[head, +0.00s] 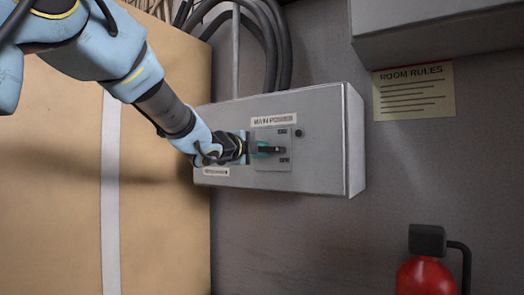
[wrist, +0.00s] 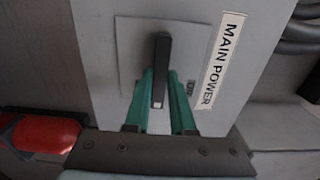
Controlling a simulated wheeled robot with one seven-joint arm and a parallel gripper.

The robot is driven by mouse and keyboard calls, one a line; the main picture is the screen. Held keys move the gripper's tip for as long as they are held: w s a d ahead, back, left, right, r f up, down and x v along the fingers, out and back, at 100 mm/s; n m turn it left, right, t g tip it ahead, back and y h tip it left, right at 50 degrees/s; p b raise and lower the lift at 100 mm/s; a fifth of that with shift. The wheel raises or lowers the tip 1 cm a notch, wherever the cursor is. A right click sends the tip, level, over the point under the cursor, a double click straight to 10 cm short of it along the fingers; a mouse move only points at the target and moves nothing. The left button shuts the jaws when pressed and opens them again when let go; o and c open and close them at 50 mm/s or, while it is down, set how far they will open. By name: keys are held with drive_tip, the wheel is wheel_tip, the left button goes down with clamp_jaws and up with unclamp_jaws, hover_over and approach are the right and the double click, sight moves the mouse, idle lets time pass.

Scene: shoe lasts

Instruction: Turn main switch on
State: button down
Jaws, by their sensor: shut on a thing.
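The main switch has a black handle (head: 280,150) on a light square plate (head: 259,163) on the front of a grey box. The wrist view shows the black handle (wrist: 162,48) between my gripper's green fingers (wrist: 160,88), which are shut on its lower part. In the head view my gripper (head: 263,149) reaches the handle from the left, and the handle lies roughly level. A "MAIN POWER" label (wrist: 222,58) sits beside the plate. Small marks show on the plate, too small to read surely; one is partly hidden by a finger.
The grey box (head: 322,125) is on a grey wall with dark cables (head: 282,55) above it. A "ROOM RULES" sheet (head: 414,92) hangs to the right, below another grey box (head: 430,25). A red extinguisher (head: 426,277) stands lower right. A tan panel (head: 160,220) is at left.

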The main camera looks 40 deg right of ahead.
drive_tip(key=shift+n, duration=0.4)
drive_tip(key=n, duration=0.3)
drive_tip(key=shift+p, duration=0.3)
drive_tip(key=n+p, duration=0.1)
drive_tip(key=n, duration=0.4)
drive_tip(key=n+p, duration=0.2)
drive_tip(key=n, duration=0.2)
drive_tip(key=n+p, duration=0.1)
drive_tip(key=n, duration=0.4)
drive_tip(key=shift+p, duration=0.35)
drive_tip(key=shift+f, duration=0.1)
drive_tip(key=c, duration=0.8)
unclamp_jaws()
drive_tip(key=shift+o, duration=0.2)
drive_tip(key=shift+a, duration=0.1)
